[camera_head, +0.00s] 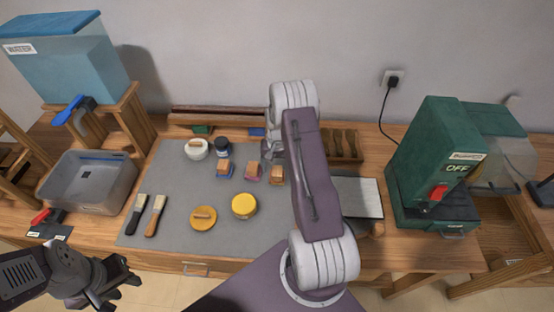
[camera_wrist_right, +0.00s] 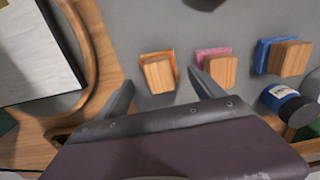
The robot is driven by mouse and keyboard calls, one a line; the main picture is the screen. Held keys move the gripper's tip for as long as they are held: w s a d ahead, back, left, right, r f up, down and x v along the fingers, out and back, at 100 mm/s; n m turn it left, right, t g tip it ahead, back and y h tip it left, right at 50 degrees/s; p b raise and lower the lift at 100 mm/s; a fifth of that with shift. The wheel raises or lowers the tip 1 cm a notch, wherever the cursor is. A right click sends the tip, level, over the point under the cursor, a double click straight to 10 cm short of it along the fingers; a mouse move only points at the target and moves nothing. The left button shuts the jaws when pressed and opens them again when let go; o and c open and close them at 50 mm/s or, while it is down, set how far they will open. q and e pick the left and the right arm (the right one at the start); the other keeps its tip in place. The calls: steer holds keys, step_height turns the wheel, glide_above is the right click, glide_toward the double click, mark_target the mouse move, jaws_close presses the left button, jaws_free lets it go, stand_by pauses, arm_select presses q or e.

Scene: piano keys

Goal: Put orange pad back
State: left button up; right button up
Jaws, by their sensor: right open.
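The orange pad, a wooden block handle on an orange base, stands on the grey mat (camera_head: 170,220) at the right end of a row of pads; it shows in the head view (camera_head: 277,177) and in the right wrist view (camera_wrist_right: 157,73). The pink pad (camera_head: 252,173) and blue pad (camera_head: 224,169) stand to its left. My right gripper (camera_wrist_right: 161,76) is open, its fingers on either side of the orange pad in the wrist view; contact cannot be told. In the head view my right arm hides most of this gripper. My left gripper (camera_head: 124,282) is open and empty at the lower left.
A long reddish wooden rack (camera_head: 230,112) stands along the wall, with green and blue pieces at its front. A slotted wooden tray (camera_head: 346,144) lies behind my right arm. A dark jar (camera_head: 222,148), white pot (camera_head: 196,150), yellow jar (camera_head: 244,206) and brushes (camera_head: 155,214) share the mat.

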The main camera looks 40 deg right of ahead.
mark_target(277, 171)
step_height(277, 171, up, 7)
steer(key=shift+a+r+b, duration=0.1)
steer(key=shift+r+b, duration=0.05)
steer(key=shift+b, duration=0.2)
steer(key=s+a+r+n, duration=0.3)
steer(key=s+a+n, duration=0.1)
steer(key=s+a, duration=0.4)
steer(key=s+a+r+n+t, duration=0.1)
steer(key=s+a+r+n, duration=0.2)
steer(key=s+a, duration=0.4)
steer(key=a+r, duration=0.1)
steer(key=a, duration=0.3)
steer(key=shift+s+a+n, duration=0.15)
steer(key=shift+s+n, duration=0.2)
steer(key=shift+n, duration=0.05)
steer(key=shift+s, duration=0.1)
